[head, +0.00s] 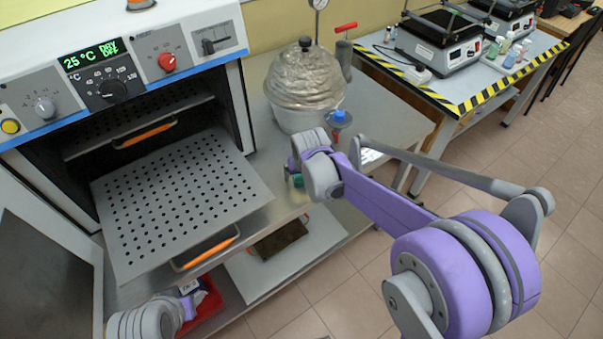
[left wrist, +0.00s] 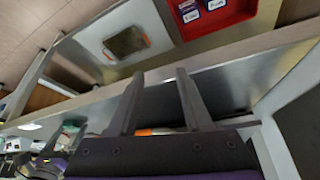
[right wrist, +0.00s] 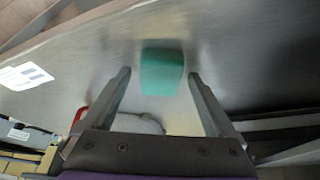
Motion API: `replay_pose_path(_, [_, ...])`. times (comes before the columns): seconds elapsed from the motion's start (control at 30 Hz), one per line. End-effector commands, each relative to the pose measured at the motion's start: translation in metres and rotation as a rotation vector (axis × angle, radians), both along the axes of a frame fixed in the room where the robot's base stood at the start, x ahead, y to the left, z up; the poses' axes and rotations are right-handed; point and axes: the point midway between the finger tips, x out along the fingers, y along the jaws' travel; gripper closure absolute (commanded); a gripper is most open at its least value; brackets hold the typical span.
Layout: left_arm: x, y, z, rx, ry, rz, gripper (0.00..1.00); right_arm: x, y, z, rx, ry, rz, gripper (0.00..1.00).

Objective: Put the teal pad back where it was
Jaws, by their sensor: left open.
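The teal pad (right wrist: 161,72) lies on the steel tabletop. In the right wrist view it sits between the fingertips of my right gripper (right wrist: 158,74), with a gap on each side. In the head view only a small part of the teal pad (head: 298,181) shows below my right gripper, the rest being hidden by it. My right gripper is open and holds nothing. My left gripper (left wrist: 158,72) is open and empty; in the head view its arm is at the bottom left, by the oven's pulled-out perforated shelf (head: 180,195).
A foil-covered vessel (head: 304,85) stands behind my right gripper. A blue-topped item (head: 338,118) and a white label card (right wrist: 25,76) are near the pad. On the lower shelf are a dark orange-handled tray (head: 281,240) and a red bin (left wrist: 215,20).

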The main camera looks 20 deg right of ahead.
Motion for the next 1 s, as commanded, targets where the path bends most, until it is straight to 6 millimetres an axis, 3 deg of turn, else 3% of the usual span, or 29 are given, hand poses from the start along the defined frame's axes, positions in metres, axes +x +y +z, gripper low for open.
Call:
replay_pose_path(0.33, [0.001, 0.000, 0.004, 0.000, -0.001, 0.000, 0.50, -0.003, 0.000, 0.010, 0.000, 0.000, 0.000, 0.09])
replay_pose_path(0.8, [0.003, 0.000, 0.013, 0.000, -0.005, 0.000, 0.50, -0.038, 0.002, 0.096, 0.000, 0.000, 0.001, 0.09])
replay_pose_path(1.0, [0.003, 0.000, 0.014, 0.000, -0.006, 0.000, 0.50, -0.047, 0.002, 0.112, 0.000, 0.000, 0.000, 0.09])
